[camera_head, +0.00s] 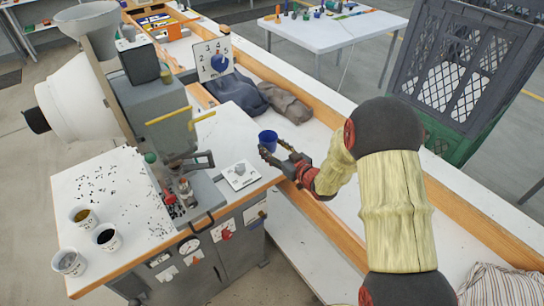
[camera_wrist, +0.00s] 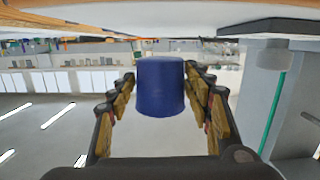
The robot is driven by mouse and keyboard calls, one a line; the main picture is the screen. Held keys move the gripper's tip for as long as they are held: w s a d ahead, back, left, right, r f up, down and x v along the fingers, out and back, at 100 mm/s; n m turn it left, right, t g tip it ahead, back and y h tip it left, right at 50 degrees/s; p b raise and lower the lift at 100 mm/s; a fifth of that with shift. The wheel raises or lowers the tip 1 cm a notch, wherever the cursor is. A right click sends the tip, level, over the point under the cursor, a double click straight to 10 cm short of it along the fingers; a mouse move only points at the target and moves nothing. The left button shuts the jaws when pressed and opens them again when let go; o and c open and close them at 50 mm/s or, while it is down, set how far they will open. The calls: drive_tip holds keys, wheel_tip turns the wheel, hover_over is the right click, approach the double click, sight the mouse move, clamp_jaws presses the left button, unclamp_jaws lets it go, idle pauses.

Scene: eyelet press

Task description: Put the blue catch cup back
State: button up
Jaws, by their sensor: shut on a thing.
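The blue catch cup (camera_head: 268,141) is between the fingers of my gripper (camera_head: 275,154), at the right edge of the press table (camera_head: 125,190). In the wrist view the same blue cup (camera_wrist: 160,86) sits between the two yellow-padded fingers of my gripper (camera_wrist: 160,95), and the picture appears upside down. My gripper is shut on the cup. The eyelet press (camera_head: 165,110) stands on the table to the left of the cup. I cannot tell how high the cup is above the surfaces below it.
A small white plate with a grey knob (camera_head: 240,175) lies near the table's right corner. Several cups, including a dark-filled one (camera_head: 107,237), stand at the front left. Dark eyelets are scattered around. Cloth bundles (camera_head: 283,102) lie behind. A black and green crate (camera_head: 455,80) is at right.

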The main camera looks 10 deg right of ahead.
drive_tip(key=shift+w+f, duration=0.35)
drive_tip(key=shift+f, duration=0.15)
drive_tip(key=shift+f+b, duration=0.8)
drive_tip(key=shift+f, duration=0.55)
drive_tip(key=shift+f, duration=0.2)
drive_tip(key=o, duration=1.2)
drive_tip(key=shift+c, duration=0.2)
drive_tip(key=shift+r, duration=0.1)
